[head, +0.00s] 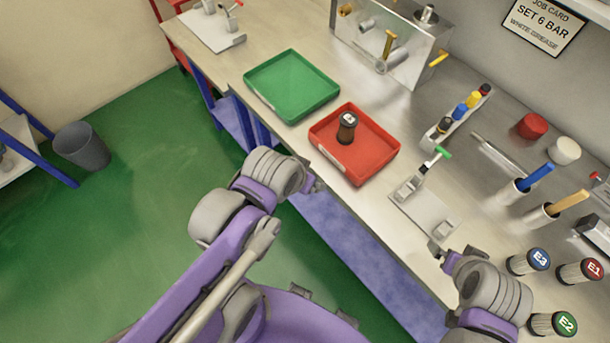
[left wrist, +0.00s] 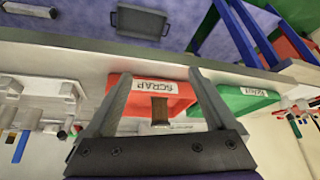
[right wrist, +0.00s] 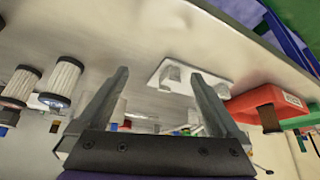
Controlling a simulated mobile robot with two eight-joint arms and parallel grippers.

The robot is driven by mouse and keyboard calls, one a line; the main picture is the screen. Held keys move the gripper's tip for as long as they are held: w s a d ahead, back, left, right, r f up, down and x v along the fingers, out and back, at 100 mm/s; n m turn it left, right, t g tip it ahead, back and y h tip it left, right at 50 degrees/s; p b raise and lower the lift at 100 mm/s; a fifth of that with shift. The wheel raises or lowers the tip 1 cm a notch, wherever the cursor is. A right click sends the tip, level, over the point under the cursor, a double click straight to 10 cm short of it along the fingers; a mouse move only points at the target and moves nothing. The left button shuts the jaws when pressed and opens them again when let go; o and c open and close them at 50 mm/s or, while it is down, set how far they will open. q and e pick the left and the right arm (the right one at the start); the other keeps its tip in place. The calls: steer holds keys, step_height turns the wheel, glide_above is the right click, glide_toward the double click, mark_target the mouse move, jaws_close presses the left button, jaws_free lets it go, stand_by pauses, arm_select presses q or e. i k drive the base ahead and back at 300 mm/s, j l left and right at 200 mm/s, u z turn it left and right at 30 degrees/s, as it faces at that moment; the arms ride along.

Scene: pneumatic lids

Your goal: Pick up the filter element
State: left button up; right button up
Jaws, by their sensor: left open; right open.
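Two pleated elements show at the left of the right wrist view (right wrist: 62,80). A brown, dark-capped element (head: 347,127) stands in the red tray (head: 368,172), labelled SCRAP in the left wrist view (left wrist: 178,88). My left gripper (head: 316,186) is open and empty in front of the red tray. My right gripper (head: 438,254) is open and empty at the bench's front edge, left of the labelled elements.
A green tray (head: 292,85) lies left of the red one. A white plate with a green-handled clamp (head: 425,205) lies between the red tray and my right gripper. A metal housing (head: 390,45) and a bottle rack (head: 455,120) stand behind. Blue- and orange-handled tools stand in cups.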

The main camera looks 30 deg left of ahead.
mark_target(536, 259)
steer(key=k+l+z, duration=0.1)
steer(key=k+l, duration=0.2)
steer(key=k+l+z, duration=0.1)
steer(key=k+l, duration=0.2)
steer(key=k+l+z, duration=0.15)
steer(key=k+l, duration=0.15)
steer(key=k+l+z, duration=0.1)
steer(key=k+l, duration=0.15)
steer(key=l, duration=0.2)
steer(key=k+l+z, duration=0.1)
steer(key=k+l, duration=0.15)
steer(key=l, duration=0.15)
steer(key=k+l+z, duration=0.1)
steer(key=l, duration=0.35)
steer(key=i+j+u, duration=0.1)
steer(key=u, duration=0.4)
steer(key=i, duration=0.1)
